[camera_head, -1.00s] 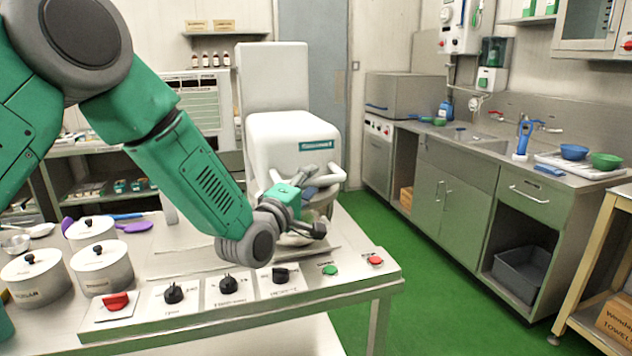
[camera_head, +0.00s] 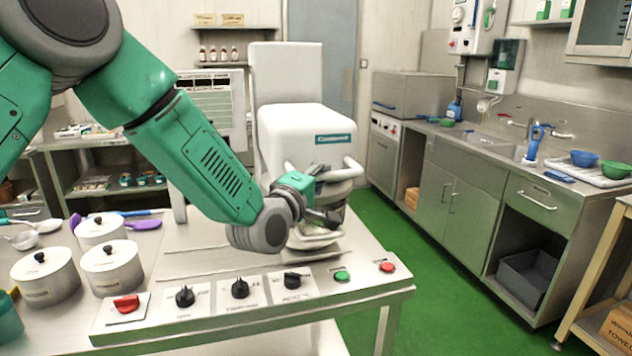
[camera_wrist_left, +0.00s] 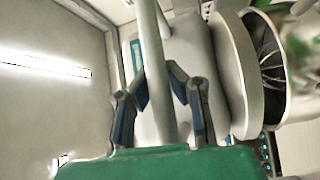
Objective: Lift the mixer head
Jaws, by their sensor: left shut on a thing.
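A pale handle bar (camera_head: 354,167) runs at the head's front. My left gripper (camera_head: 326,178) is at this bar, its wrist in front of the head's lower part. In the left wrist view the blue-padded fingers (camera_wrist_left: 160,85) lie on both sides of the bar (camera_wrist_left: 153,35), closed on it. A round metal bowl (camera_wrist_left: 292,60) with wires inside shows at the right there. My right gripper is not in view.
The steel table (camera_head: 215,258) carries knobs, a red switch (camera_head: 127,304) and green and red buttons on its front. Several lidded pots (camera_head: 110,265) stand at its left. Green floor (camera_head: 440,300) lies open to the right, before the sink counter (camera_head: 465,180).

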